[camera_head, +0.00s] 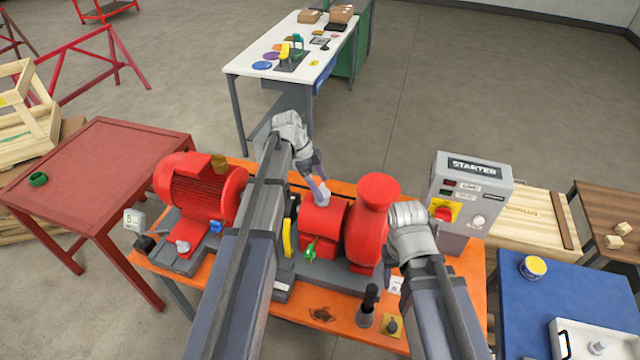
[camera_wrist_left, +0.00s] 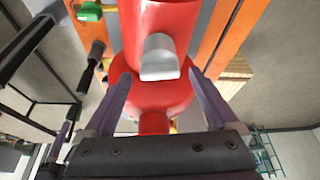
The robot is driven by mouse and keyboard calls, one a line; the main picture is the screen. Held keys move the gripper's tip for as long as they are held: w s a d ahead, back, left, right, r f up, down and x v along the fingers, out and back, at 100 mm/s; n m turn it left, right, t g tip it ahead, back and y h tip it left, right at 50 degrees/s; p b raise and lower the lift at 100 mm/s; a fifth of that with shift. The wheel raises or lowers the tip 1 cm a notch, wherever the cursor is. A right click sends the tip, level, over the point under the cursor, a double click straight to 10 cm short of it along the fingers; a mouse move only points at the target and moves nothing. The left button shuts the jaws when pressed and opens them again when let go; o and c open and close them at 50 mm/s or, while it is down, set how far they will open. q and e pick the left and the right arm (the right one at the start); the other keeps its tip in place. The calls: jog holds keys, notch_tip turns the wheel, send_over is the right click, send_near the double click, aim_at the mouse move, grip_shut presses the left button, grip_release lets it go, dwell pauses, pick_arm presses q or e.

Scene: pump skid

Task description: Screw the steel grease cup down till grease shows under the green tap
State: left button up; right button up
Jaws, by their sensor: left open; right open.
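The steel grease cup (camera_head: 323,195) stands on top of the red bearing housing (camera_head: 318,218) of the pump. In the left wrist view the cup (camera_wrist_left: 158,58) is a pale rounded cap centred between my fingers. My left gripper (camera_head: 318,188) is open at the cup, one finger on each side; its fingers (camera_wrist_left: 158,78) show gaps to the cup. The green tap (camera_head: 310,251) is on the near side of the housing and also shows in the left wrist view (camera_wrist_left: 90,12). I cannot make out grease under it. My right gripper (camera_head: 396,258) is open beside the red pump casing, its fingertips mostly hidden.
The red motor (camera_head: 200,190) with a brass-coloured cup (camera_head: 219,164) stands left on the orange bench (camera_head: 350,321). A grey starter box (camera_head: 470,195) stands right. A black-handled tool (camera_head: 368,305) stands at the front. My left forearm covers the coupling area.

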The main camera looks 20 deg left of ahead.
pick_arm(q)
jog(key=p+v, duration=0.7)
jog(key=shift+r, duration=0.35)
jog(key=shift+a, duration=0.1)
dwell(0.5)
